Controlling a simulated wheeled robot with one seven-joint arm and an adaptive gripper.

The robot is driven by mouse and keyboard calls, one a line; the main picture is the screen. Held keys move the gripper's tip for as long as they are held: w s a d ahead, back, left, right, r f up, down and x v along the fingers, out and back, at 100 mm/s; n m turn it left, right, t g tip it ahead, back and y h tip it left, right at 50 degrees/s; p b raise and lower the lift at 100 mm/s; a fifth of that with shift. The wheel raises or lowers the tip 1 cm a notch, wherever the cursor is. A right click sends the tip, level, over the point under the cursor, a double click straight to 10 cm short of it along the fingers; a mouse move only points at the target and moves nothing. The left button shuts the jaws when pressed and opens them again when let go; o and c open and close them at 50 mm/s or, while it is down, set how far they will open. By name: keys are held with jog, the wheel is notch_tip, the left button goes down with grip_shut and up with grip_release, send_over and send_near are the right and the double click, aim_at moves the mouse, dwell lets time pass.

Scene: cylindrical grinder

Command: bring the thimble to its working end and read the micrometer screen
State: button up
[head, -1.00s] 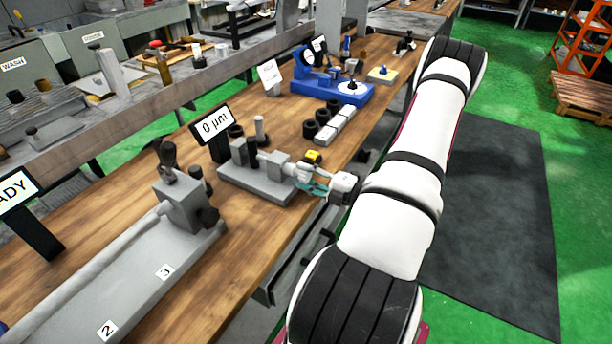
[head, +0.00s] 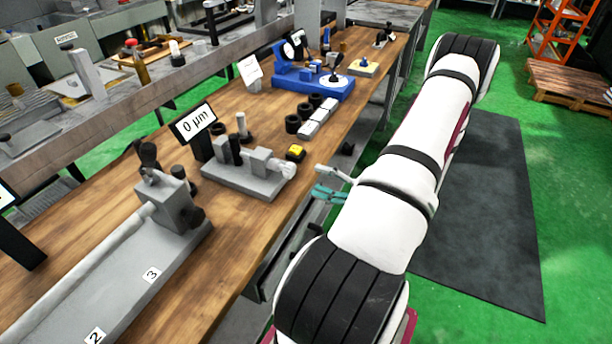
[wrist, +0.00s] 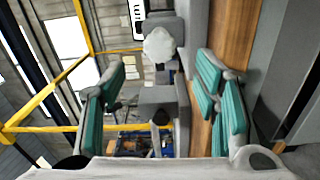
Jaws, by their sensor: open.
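The micrometer bench (head: 240,182) is a grey fixture on the wooden table in the head view. Its light thimble (head: 287,170) is at its right end, and it also shows in the wrist view (wrist: 159,45) as a pale round knob. The micrometer screen (head: 194,122) stands behind the fixture and reads "0 µm". In the wrist view only part of a screen (wrist: 138,18) shows. My gripper (head: 322,184) is open, with teal pads. It is apart from the thimble, to its right, off the table's front edge.
A yellow-topped block (head: 296,152) sits just behind the thimble. Black rings (head: 293,124) and pale blocks (head: 308,130) lie farther back, before a blue instrument (head: 312,82). A long grey fixture (head: 120,265) fills the table's near left. Bare wood (head: 232,235) lies between.

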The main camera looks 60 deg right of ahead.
jog(key=shift+s+d, duration=0.1)
jog(key=shift+s, duration=1)
dwell(0.5)
jog(key=w+a+r+n+g+y, duration=0.95)
jog(key=a+r+n, duration=0.45)
jog(key=n, duration=0.4)
jog(key=s+a+r+m+g+h, duration=0.2)
jog(key=a+r+m+h, duration=0.3)
jog(key=a+m, duration=0.5)
jog(key=s+a+r+m+g+h, duration=0.1)
jog(key=s+a+r+m+h, duration=0.3)
jog(key=m, duration=2.2)
jog(key=shift+s+a+r+g+h, duration=0.3)
jog(key=shift+a+r+h, duration=0.65)
jog(key=shift+a+r, duration=2.3)
